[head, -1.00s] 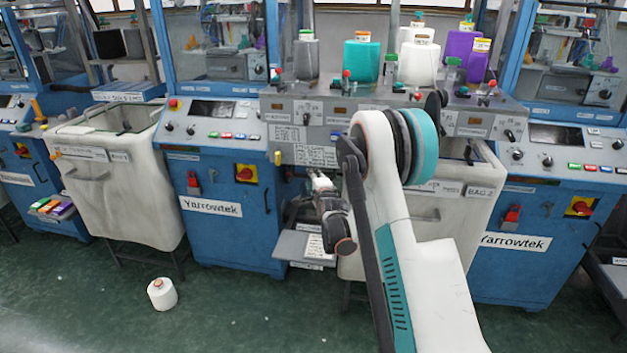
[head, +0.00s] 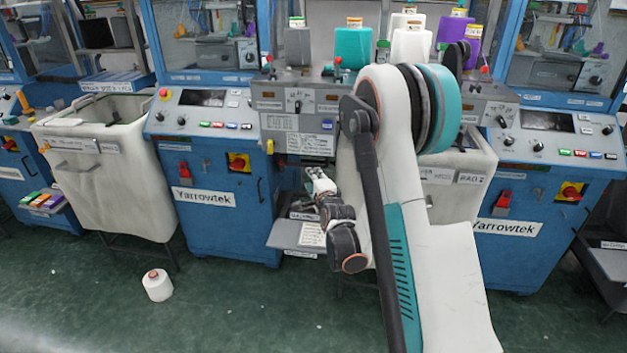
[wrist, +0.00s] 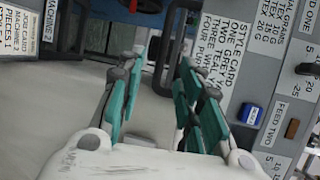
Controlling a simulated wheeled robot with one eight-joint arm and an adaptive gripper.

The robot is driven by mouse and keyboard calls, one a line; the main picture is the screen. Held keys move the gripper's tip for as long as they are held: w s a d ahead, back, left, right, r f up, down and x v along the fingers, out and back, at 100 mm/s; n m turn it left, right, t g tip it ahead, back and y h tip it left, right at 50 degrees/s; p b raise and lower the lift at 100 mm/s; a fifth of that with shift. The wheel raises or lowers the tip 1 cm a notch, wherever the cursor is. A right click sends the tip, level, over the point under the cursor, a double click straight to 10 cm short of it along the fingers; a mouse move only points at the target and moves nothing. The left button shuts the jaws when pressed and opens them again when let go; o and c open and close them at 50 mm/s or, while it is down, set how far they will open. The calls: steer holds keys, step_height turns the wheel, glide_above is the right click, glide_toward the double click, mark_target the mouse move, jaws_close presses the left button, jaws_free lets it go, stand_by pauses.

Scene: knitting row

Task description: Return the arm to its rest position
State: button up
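My arm (head: 400,200) rises in front of the middle machine in the head view, bent at a large teal-and-black joint. Its wrist end folds down to the left of the upper link. My gripper (head: 316,177) is small there, in front of the machine below its grey control panel, and its fingers are hard to make out. In the wrist view my gripper (wrist: 160,78) has its two teal-padded fingers apart, with nothing between them.
A grey shelf (head: 285,236) with a paper stands close by the wrist. A white bin (head: 105,185) is at left, and a white yarn cone (head: 157,285) lies on the green floor. Several cones, including a teal one (head: 353,45), stand above the panel.

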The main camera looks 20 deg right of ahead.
steer(key=s+a+r+n+g+y, duration=0.2)
steer(key=s+a+r+n+g, duration=0.2)
steer(key=s+a+r+n, duration=0.9)
steer(key=s+a+n+g, duration=0.2)
steer(key=s+n, duration=0.2)
steer(key=s, duration=0.9)
steer(key=s+a+n+g+y, duration=0.1)
steer(key=s+n, duration=0.3)
steer(key=s, duration=1)
steer(key=shift+s+a+f+g, duration=0.3)
steer(key=shift+a+f+g, duration=0.15)
steer(key=shift+g, duration=0.35)
